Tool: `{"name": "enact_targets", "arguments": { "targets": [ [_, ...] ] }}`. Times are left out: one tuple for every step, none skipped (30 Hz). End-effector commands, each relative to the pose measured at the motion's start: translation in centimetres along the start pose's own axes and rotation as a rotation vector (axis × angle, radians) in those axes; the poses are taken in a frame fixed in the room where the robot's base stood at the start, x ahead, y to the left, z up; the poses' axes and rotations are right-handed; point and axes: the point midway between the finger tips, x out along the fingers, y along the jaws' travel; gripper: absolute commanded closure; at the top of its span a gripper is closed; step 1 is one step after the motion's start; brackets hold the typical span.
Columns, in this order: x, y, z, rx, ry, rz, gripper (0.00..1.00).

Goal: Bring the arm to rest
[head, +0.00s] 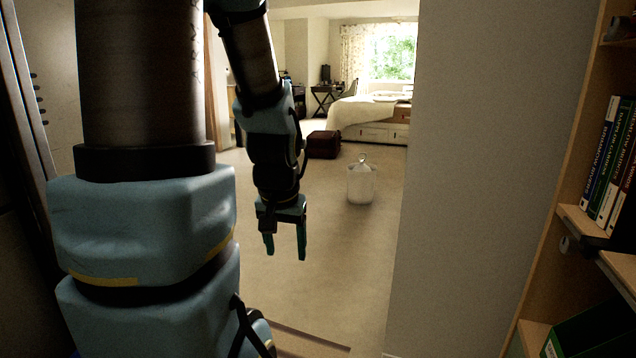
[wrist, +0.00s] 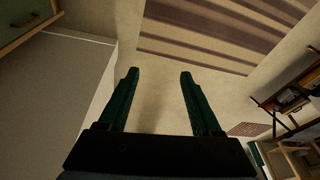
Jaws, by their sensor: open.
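My gripper (head: 285,243) hangs at the end of my arm in the head view, fingers pointing down, above the beige floor. Its two teal fingers are apart with nothing between them. In the wrist view my gripper (wrist: 158,78) also shows open and empty, with bare floor beyond the fingertips. My arm is bent, with the forearm hanging down. A dark red suitcase (head: 323,145) stands on the floor well beyond my gripper, near the bed.
A whitish bin-like container (head: 361,185) with a top handle stands on the floor to the right. A bed (head: 368,112) is at the back. A wall (head: 480,150) and a bookshelf (head: 560,200) close off the right side. Open carpet lies between.

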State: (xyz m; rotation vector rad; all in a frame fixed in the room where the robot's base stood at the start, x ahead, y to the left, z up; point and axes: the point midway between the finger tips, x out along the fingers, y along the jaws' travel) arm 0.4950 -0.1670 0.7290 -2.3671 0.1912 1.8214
Motion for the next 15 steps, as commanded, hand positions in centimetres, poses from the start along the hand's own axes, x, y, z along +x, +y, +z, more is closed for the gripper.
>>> {"name": "enact_targets", "arguments": {
  "targets": [
    [0.2, 0.1, 2.1, -0.052, -0.062, 0.011, 0.34],
    [0.2, 0.2, 3.2, -0.084, -0.099, 0.02, 0.34],
    [-0.3, 0.4, 4.3, -0.117, -0.137, 0.028, 0.34],
    [-1.6, 0.3, 3.5, -0.108, -0.125, 0.026, 0.34],
    [-2.3, 0.3, 3.3, -0.106, -0.123, 0.026, 0.34],
    [-3.0, 0.2, 3.0, -0.104, -0.122, 0.026, 0.34],
    [-3.6, 0.2, 2.9, -0.104, -0.122, 0.026, 0.34],
    [-4.2, 0.2, 2.7, -0.103, -0.122, 0.025, 0.34],
    [-5.0, 0.2, 2.5, -0.103, -0.121, 0.025, 0.34],
    [-5.6, 0.1, 2.3, -0.102, -0.121, 0.025, 0.34],
    [-6.4, 0.1, 2.1, -0.102, -0.12, 0.025, 0.34],
    [-7.3, 0.1, 1.9, -0.101, -0.12, 0.025, 0.34],
    [-8.1, 0.0, 1.6, -0.101, -0.12, 0.025, 0.34],
    [-8.9, 0.0, 1.4, -0.101, -0.12, 0.025, 0.34],
    [-10.1, -0.1, 1.1, -0.101, -0.119, 0.025, 0.34]
  ]
}}
